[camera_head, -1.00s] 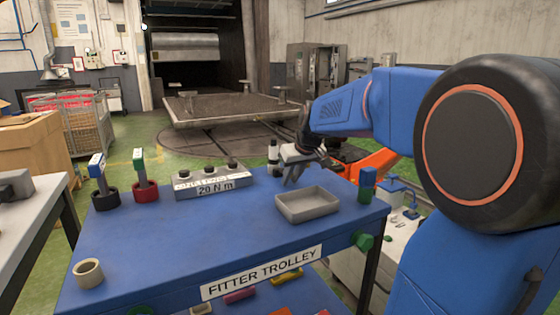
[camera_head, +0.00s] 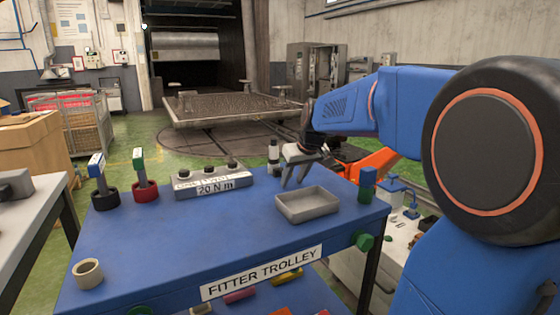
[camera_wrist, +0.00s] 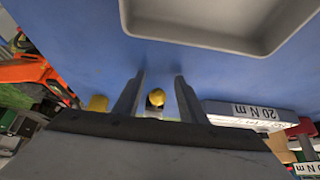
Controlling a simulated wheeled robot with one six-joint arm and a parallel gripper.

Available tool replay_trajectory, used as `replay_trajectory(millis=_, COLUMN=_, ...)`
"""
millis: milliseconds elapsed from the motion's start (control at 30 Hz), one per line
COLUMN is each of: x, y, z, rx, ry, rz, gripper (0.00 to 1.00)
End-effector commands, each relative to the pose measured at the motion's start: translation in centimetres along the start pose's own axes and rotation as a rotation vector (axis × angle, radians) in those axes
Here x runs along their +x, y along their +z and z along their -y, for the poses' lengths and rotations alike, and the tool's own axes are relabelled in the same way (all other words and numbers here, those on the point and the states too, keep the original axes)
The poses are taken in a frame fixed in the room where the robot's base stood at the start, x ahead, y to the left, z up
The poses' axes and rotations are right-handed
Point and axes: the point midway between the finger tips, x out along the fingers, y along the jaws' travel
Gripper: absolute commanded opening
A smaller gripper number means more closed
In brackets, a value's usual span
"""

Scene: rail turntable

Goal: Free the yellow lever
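My gripper (camera_head: 294,184) hangs above the far edge of the blue fitter trolley (camera_head: 150,240), behind the grey tray (camera_head: 308,206). Its two fingers point down, apart, with nothing held between them. In the wrist view my gripper (camera_wrist: 159,76) shows the same open gap. A yellow rounded piece (camera_wrist: 156,97) shows between the fingers there, and another yellow piece (camera_wrist: 97,103) shows left of them. I cannot tell whether either is the yellow lever. No yellow lever can be made out for certain in the head view.
A grey block marked 20 N m (camera_head: 212,183), two upright tools in a black holder (camera_head: 105,198) and a red holder (camera_head: 146,191), and a grey ring (camera_head: 88,273) stand on the trolley. A dark-topped bottle-like item (camera_head: 273,158) is near my gripper. The trolley's middle is clear.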

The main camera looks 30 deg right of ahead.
Motion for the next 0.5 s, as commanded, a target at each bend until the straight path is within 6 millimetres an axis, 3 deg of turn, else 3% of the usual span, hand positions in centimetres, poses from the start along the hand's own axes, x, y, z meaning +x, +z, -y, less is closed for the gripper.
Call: replay_trajectory(millis=500, x=-3.8, y=-0.3, z=0.0, rx=0.001, ry=0.003, rz=-0.013, gripper=0.38)
